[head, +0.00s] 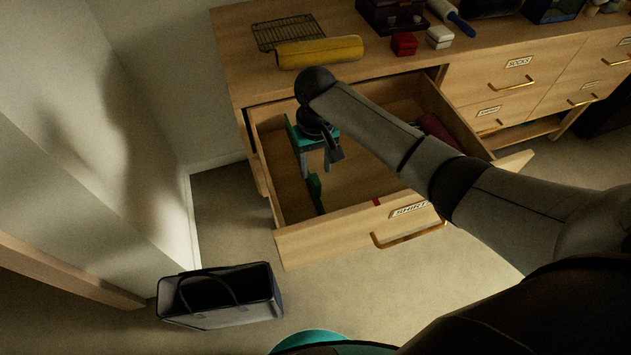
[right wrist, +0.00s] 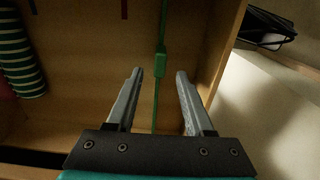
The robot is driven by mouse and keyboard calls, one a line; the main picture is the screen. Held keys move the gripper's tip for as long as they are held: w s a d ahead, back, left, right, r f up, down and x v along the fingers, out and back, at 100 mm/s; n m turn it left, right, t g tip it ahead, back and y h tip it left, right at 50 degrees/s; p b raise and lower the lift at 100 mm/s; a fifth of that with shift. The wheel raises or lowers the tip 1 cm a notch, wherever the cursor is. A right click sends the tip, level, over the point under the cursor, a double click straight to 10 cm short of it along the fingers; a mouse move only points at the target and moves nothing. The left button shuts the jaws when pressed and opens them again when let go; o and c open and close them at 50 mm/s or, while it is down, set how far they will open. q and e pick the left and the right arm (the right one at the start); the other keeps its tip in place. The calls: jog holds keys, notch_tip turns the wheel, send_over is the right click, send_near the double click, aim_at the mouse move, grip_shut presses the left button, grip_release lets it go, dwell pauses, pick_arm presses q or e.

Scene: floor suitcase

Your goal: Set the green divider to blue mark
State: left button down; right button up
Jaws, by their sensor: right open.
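The green divider (head: 315,191) stands in the left part of the open drawer (head: 342,238), running from front to back. In the right wrist view the divider (right wrist: 161,62) shows as a thin green strip with a thicker tab. My right gripper (head: 332,160) is over the drawer, beside the divider in the head view. In the right wrist view its open fingers (right wrist: 159,73) lie on either side of the divider's line, with gaps at both. A small dark blue mark (right wrist: 32,7) and a red mark (right wrist: 124,9) show there. My left gripper is out of view.
A striped green roll (right wrist: 18,60) lies in the drawer on the far side from the divider. A handbag (head: 222,296) stands on the floor left of the drawer. A yellow roll (head: 320,52) and small boxes sit on the dresser top. My right arm covers part of the drawer.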

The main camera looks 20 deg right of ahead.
aim_at(316, 179)
notch_tip(316, 179, down, 5)
jog(key=shift+r+b, duration=0.2)
jog(key=shift+b, duration=0.5)
jog(key=shift+f, duration=0.5)
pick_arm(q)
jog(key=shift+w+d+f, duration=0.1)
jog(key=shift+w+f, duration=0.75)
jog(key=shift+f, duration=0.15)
pick_arm(e)
jog(key=shift+c, duration=1.2)
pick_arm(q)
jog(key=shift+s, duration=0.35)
pick_arm(e)
grip_shut()
